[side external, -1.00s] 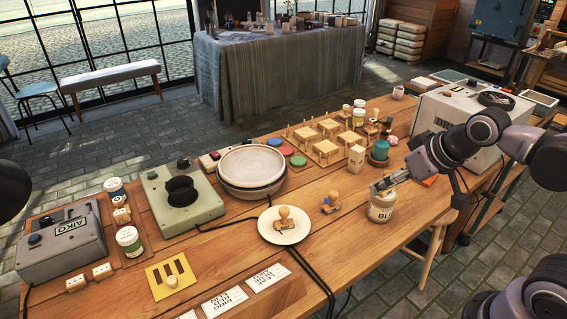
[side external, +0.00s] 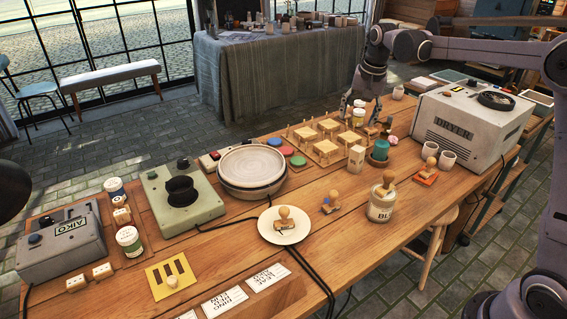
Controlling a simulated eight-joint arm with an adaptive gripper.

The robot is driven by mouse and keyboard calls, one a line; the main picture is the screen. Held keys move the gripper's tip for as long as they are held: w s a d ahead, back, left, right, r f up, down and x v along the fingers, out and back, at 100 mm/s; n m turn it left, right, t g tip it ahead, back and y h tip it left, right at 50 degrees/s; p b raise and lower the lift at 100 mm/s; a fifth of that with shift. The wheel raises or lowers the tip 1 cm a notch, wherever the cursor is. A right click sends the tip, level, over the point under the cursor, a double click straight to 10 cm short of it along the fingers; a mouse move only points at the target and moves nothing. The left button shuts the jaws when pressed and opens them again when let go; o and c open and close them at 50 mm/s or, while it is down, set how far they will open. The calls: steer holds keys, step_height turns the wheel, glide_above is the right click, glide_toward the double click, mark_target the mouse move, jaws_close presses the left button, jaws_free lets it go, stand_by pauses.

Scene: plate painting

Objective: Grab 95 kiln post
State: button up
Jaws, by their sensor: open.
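My gripper (side external: 361,108) points down at the back right end of the table, with its fingers apart. It is over a cluster of small pieces, including a cream jar (side external: 359,117), just beyond the wooden rack (side external: 325,150). A pale upright block (side external: 356,158) stands in front of the rack's right end. I cannot read a 95 on any piece, so I cannot tell which one is the kiln post. The fingers partly cover the pieces under them, and contact cannot be made out.
A teal candle-like piece (side external: 380,150) stands right of the block. A banding wheel (side external: 252,168) and a plate (side external: 284,236) with a stamp are left.

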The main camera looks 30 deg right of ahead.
steer(key=w+d+f+m+g, duration=0.2)
steer(key=w+d+f+m, duration=0.1)
steer(key=w+d+f, duration=0.3)
steer(key=m, duration=0.3)
glide_toward(356, 160)
steer(key=w+d, duration=0.2)
steer(key=shift+d+f+g+y, duration=0.25)
steer(key=shift+f+g+y, duration=0.05)
steer(key=shift+f, duration=0.05)
steer(key=shift+a+f, duration=0.1)
steer(key=shift+f, duration=5.35)
jaws_close()
